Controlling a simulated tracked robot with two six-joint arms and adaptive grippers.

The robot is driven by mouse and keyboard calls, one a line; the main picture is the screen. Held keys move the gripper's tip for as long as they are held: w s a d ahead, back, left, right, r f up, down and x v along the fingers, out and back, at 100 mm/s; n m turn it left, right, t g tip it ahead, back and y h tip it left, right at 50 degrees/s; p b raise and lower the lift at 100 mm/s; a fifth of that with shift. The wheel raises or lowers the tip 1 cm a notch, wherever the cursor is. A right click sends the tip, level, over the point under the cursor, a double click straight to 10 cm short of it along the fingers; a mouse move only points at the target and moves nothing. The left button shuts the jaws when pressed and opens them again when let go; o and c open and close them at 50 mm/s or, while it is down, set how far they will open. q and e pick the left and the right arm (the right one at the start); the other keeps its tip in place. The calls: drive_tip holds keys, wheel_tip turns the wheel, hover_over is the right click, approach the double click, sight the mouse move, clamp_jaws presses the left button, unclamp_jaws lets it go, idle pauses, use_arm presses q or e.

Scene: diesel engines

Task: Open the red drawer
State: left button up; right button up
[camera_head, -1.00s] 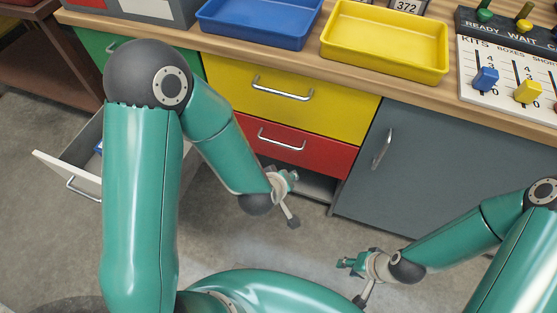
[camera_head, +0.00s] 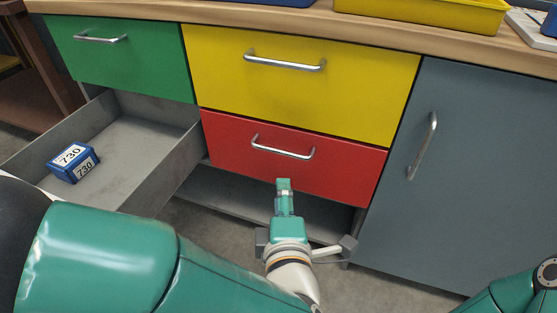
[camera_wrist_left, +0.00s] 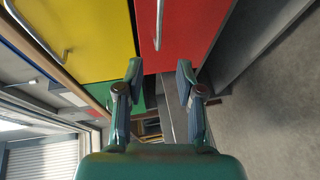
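The red drawer (camera_head: 240,152) is shut, its front flush below the yellow drawer, with a silver bar handle (camera_head: 283,150) across it. My left gripper (camera_head: 284,184) is just below and in front of that handle, not touching it as far as I can see. In the left wrist view the two fingers (camera_wrist_left: 160,80) are spread apart and empty, with the red drawer front (camera_wrist_left: 182,35) and its handle (camera_wrist_left: 158,25) beyond them. My right gripper is out of view; only part of its arm shows at the lower right.
A grey drawer (camera_head: 130,135) stands open at the left, holding a blue box marked 730 (camera_head: 73,163). A green drawer (camera_head: 120,55) and yellow drawer (camera_head: 300,90) are shut. A grey cabinet door (camera_head: 470,170) is at the right. An open shelf (camera_head: 230,195) lies below the red drawer.

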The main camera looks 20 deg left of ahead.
sight(279, 153)
use_arm(q)
drive_tip(key=p+x, duration=1.1)
drive_tip(key=x, duration=0.3)
drive_tip(key=shift+w+a, duration=0.1)
drive_tip(key=shift+w, duration=0.15)
drive_tip(key=shift+x, duration=0.85)
clamp_jaws()
